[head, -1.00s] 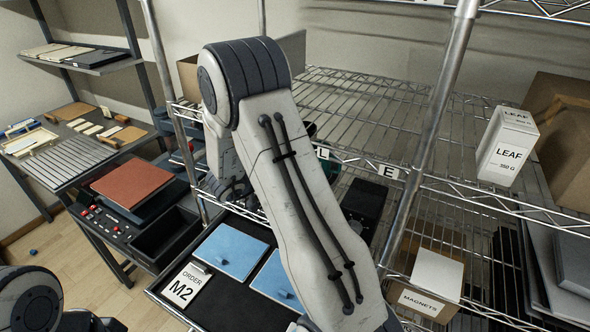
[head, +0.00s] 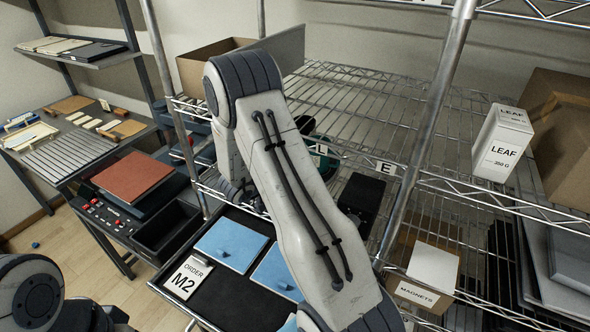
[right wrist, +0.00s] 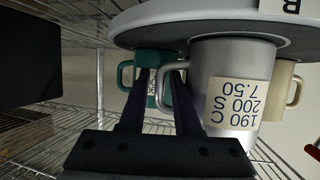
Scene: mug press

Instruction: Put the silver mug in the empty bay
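In the right wrist view the silver mug (right wrist: 232,92) is right of centre, against a round grey disc (right wrist: 200,22), with a cream label reading "190 C 200 S 7.50". Its handle points left. My right gripper (right wrist: 163,76) is open, with its two dark fingers apart and the handle appearing between their tips; contact is unclear. A green mug (right wrist: 127,74) and a cream mug (right wrist: 287,85) show behind. In the head view my right forearm hides the gripper and the silver mug. My left gripper is out of view. I cannot tell which bay is the empty one.
A wire shelf (head: 385,100) with L and E tags spans the middle. A LEAF box (head: 503,143) and a MAGNETS box (head: 418,293) stand right. Below is a black tray (head: 225,290) with blue pads and an M2 order card (head: 187,277). A shelf upright (head: 425,130) stands close beside my right arm.

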